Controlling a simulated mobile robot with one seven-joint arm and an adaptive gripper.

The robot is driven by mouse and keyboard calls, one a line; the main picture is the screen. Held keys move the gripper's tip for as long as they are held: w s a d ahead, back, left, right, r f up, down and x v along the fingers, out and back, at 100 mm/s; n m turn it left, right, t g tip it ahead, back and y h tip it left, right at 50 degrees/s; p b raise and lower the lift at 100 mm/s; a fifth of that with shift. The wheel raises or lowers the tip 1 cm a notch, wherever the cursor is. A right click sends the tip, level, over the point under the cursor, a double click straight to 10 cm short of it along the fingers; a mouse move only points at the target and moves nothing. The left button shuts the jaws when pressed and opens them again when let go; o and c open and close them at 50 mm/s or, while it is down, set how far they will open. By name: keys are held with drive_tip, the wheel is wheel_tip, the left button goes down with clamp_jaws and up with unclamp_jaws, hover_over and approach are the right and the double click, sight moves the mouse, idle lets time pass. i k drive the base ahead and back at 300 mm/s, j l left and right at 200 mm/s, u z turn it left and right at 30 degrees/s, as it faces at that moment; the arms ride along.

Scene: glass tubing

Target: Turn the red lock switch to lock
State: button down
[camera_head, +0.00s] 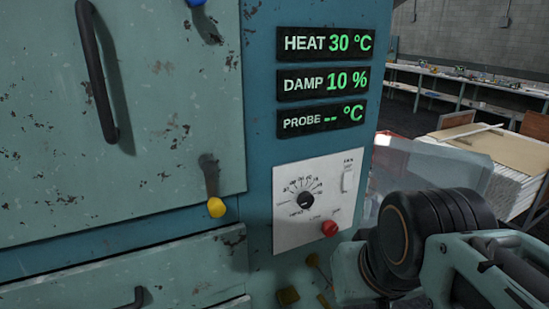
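A red knob (330,228), which looks like the lock switch, sits at the lower right of a white control panel (290,235) on the blue-green cabinet. Small lettering beside it is too small to read, so I cannot tell which position it is set to. My arm's links and a black joint fill the lower right, to the right of the panel. No gripper fingers can be made out, and nothing is seen touching the red knob.
The panel also has a black dial (305,200) and a white switch (348,180). Displays above read HEAT 30 °C, DAMP 10 % and PROBE -- °C. The cabinet door has a dark handle (97,75) and a yellow-tipped latch (216,207). Small yellowish parts (288,297) show below the panel.

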sight(329, 228)
drive_tip(key=k+l+z, duration=0.4)
drive_tip(key=l, duration=0.3)
drive_tip(key=i+j+z, duration=0.35)
drive_tip(key=k+l+u, duration=0.35)
